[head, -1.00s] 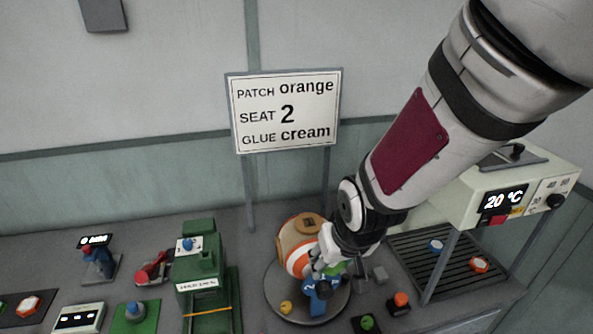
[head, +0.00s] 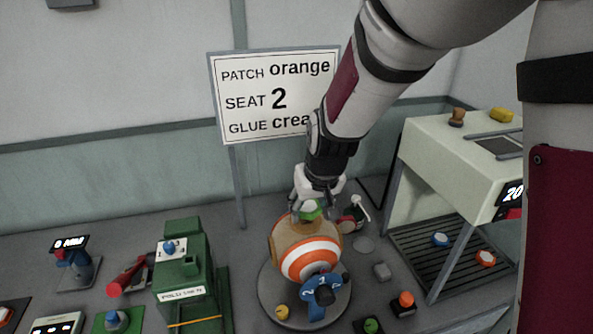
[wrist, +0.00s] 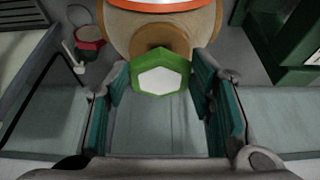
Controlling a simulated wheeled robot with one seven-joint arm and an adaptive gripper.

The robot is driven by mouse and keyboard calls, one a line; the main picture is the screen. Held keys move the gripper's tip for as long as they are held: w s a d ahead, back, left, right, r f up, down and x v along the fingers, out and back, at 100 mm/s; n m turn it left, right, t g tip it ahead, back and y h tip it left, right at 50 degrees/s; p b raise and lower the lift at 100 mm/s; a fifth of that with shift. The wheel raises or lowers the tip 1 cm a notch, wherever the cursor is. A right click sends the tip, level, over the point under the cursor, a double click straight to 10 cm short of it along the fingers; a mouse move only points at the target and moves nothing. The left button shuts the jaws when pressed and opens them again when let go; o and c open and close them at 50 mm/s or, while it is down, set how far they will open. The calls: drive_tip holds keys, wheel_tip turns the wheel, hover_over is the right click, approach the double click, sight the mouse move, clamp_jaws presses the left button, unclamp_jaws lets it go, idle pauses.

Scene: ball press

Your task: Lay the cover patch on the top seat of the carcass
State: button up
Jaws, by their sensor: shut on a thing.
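The carcass (head: 278,246) is a tan ball with an orange and white ring, standing on a round grey plate (head: 278,318). My gripper (head: 309,203) is above its top, shut on a green hexagonal patch with a white centre (wrist: 161,78). The patch also shows as a bit of green in the head view (head: 310,212). In the wrist view the patch lies between the fingers, and a brown round seat (wrist: 150,52) on the carcass shows just behind it. The patch partly covers this seat. I cannot tell whether they touch.
The sign (head: 270,95) reads patch orange, seat 2, glue cream. A blue numbered part (head: 318,292) stands at the carcass front. A green press (head: 185,270) is at left. Blue (head: 440,239) and orange (head: 486,258) hexagonal patches lie on a rack under the cream machine (head: 425,150).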

sight(310, 210)
drive_tip(key=shift+w, duration=0.45)
drive_tip(key=shift+w+a+f+b, duration=0.1)
drive_tip(key=shift+f+b, duration=0.05)
drive_tip(key=shift+f, duration=0.75)
drive_tip(key=shift+w+f+b, duration=0.1)
drive_tip(key=shift+f+b, duration=0.05)
drive_tip(key=shift+f, duration=0.7)
drive_tip(key=shift+f, duration=0.1)
drive_tip(key=o, duration=0.9)
drive_tip(key=shift+f, duration=0.1)
drive_tip(key=shift+o, duration=0.2)
drive_tip(key=p+v, duration=0.3)
drive_tip(key=v, duration=0.9)
drive_tip(key=s+d+r, duration=0.4)
drive_tip(key=s, duration=0.3)
drive_tip(key=s+d+r+m, duration=0.1)
drive_tip(key=s+d+r, duration=0.2)
drive_tip(key=s, duration=0.5)
drive_tip(key=s+d+r+m+t+h, duration=0.1)
drive_tip(key=s+d+r, duration=0.3)
drive_tip(key=s, duration=0.4)
drive_tip(key=shift+s+d+r, duration=0.2)
drive_tip(key=shift+d+r, duration=0.15)
